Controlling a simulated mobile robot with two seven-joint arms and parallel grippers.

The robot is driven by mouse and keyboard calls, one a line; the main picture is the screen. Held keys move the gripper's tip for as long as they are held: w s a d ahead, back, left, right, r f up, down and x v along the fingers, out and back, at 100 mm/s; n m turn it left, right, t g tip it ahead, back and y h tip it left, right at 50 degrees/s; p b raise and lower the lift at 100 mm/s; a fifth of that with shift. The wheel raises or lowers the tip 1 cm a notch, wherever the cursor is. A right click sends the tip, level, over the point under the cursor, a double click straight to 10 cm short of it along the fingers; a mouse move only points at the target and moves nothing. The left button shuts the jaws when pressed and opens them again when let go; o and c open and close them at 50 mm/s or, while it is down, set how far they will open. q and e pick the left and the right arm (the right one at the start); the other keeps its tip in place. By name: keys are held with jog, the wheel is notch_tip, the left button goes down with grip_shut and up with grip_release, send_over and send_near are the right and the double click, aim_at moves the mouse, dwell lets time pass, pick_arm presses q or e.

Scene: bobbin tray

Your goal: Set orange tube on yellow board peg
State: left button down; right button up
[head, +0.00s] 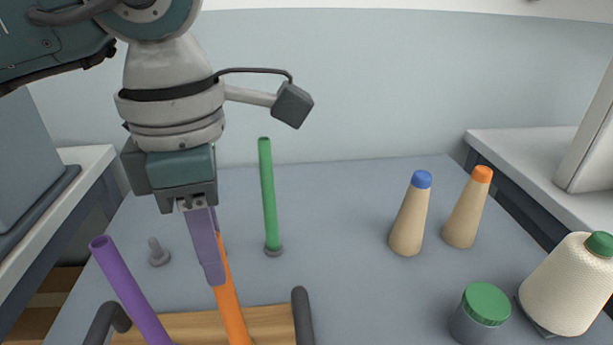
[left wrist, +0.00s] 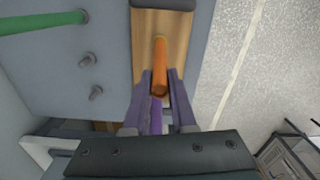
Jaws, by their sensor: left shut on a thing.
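The orange tube (head: 231,305) rises from the wooden board at the bottom of the head view and leans slightly. My left gripper (head: 213,278) is shut on its upper part. In the left wrist view the orange tube (left wrist: 160,75) lies between my fingers (left wrist: 160,88), over the wooden board (left wrist: 147,25). I cannot tell whether its lower end touches the board. A bare grey peg (head: 158,254) stands on the blue-grey table. Two bare pegs (left wrist: 87,58) (left wrist: 96,92) show in the left wrist view. No distinctly yellow board shows. My right gripper is out of view.
A purple tube (head: 130,290) stands at the wooden board's left (head: 270,322), which has dark handles (head: 302,315). A green tube (head: 268,195) stands on a peg. Blue-topped (head: 410,220) and orange-topped (head: 467,212) cones, a green-lidded jar (head: 480,315) and a thread cone (head: 565,285) stand right. The table's middle is clear.

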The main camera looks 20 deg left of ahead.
pick_arm(q)
jog(key=shift+f, duration=0.3)
jog(key=c, duration=0.7)
grip_release()
jog(key=shift+o, duration=0.2)
jog(key=shift+r, duration=0.1)
notch_tip(320, 180, up, 10)
jog(key=shift+f+b, duration=0.1)
jog(key=shift+b, duration=0.3)
jog(key=shift+d, duration=0.1)
